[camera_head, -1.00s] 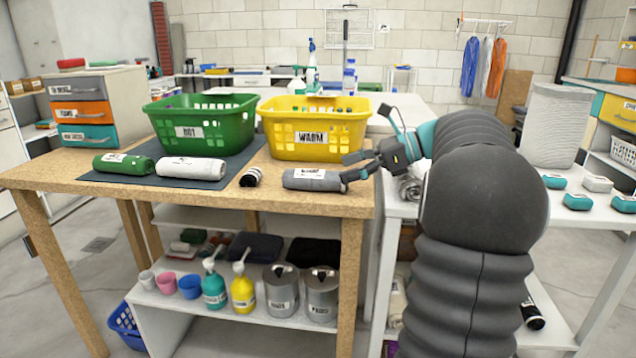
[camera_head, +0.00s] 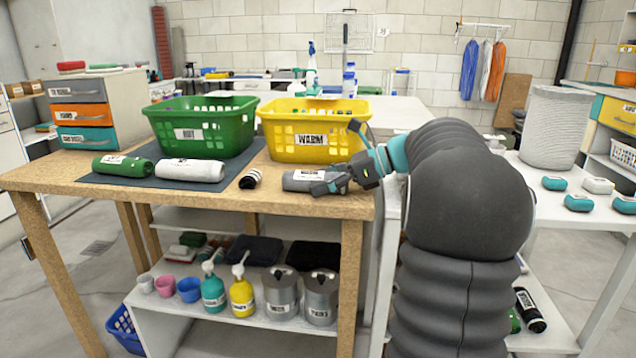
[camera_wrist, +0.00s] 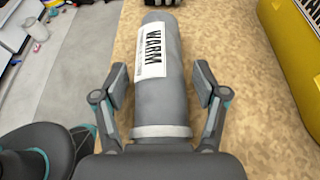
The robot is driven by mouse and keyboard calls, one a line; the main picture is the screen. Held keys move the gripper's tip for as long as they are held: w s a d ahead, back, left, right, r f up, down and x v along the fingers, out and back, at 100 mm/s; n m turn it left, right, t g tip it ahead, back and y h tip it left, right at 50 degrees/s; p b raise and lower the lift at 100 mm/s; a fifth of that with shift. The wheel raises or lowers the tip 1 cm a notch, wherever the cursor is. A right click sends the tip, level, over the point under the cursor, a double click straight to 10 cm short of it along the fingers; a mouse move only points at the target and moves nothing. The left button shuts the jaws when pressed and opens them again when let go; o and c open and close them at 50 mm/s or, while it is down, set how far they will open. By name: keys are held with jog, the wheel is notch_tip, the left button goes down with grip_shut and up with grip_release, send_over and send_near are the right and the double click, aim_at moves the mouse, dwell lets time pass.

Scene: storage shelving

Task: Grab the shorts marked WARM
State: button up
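The grey rolled shorts (camera_head: 304,181) lie on the wooden table near its right front corner. In the wrist view the roll (camera_wrist: 174,103) carries a white label reading WARM. My gripper (camera_head: 331,179) is at the right end of the roll. In the wrist view my gripper (camera_wrist: 155,88) is open, with one finger on each side of the roll. A gap shows between the roll and each finger. In the head view the gripper hides the roll's right end.
The yellow basket (camera_head: 312,150), also labelled WARM, stands behind the roll. A black roll (camera_head: 250,179) lies to its left. A white roll (camera_head: 190,171) and a green roll (camera_head: 122,166) lie on the dark mat. A green basket (camera_head: 200,148) stands behind them.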

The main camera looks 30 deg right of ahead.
jog(key=c, duration=0.8)
jog(key=shift+r, duration=0.15)
